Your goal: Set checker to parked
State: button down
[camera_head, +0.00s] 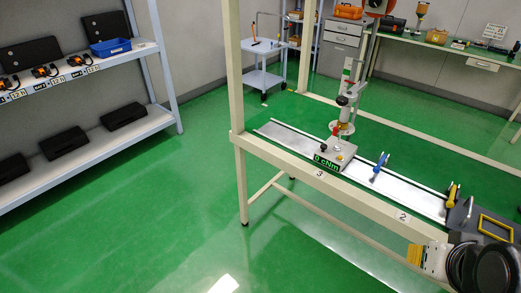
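The checker (335,154) looks to be the grey box with a green display reading "0 cNm", on a long pale rail (410,194) along the bench. It sits toward the rail's far left part, near the label "3". A dark knob and a red part show on its top. An upright tool on a stand (347,100) rises at or just behind it; I cannot tell whether they are joined. A blue-handled clamp or lever (380,165) and a yellow one (452,193) stand farther right along the rail. I see no gripper fingers.
Cream bench posts (231,65) stand beside the rail. A grey device with a yellow frame (497,228) and a rounded black and beige body, unclear, crowd the lower right. A shelf with black cases (62,142) stands left, a cart (262,80) behind. Green floor between is clear.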

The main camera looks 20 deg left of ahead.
aim_at(327, 155)
jog(key=u, duration=0.35)
jog(key=i+u, duration=0.35)
jog(key=i+l+u, duration=0.3)
jog(key=i, duration=0.2)
jog(key=j, duration=0.1)
